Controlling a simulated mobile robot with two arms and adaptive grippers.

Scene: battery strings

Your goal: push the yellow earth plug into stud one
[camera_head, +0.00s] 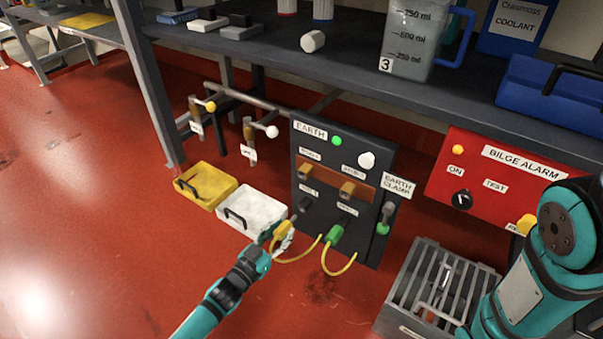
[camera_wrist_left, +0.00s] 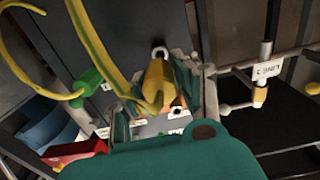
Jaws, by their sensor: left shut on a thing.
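The yellow earth plug (camera_head: 284,229) is between the fingers of my left gripper (camera_head: 277,238), in front of the lower left of the dark EARTH panel (camera_head: 325,142). Its yellow lead loops toward the green plug (camera_head: 336,235) at the panel's lower right. A dark stud (camera_head: 303,205) shows just above and right of the yellow plug, under a small label too blurred to read surely. In the left wrist view the yellow plug (camera_wrist_left: 157,82) sits between the fingers (camera_wrist_left: 160,108); whether its tip touches a stud is hidden. My right gripper is out of view.
A yellow case (camera_head: 205,170) and a white case (camera_head: 262,199) lie on the red floor left of the panel. The earth clamp (camera_head: 386,215) hangs at its right edge. A slatted metal crate (camera_head: 425,244) and red bilge alarm box (camera_head: 500,205) stand further right.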

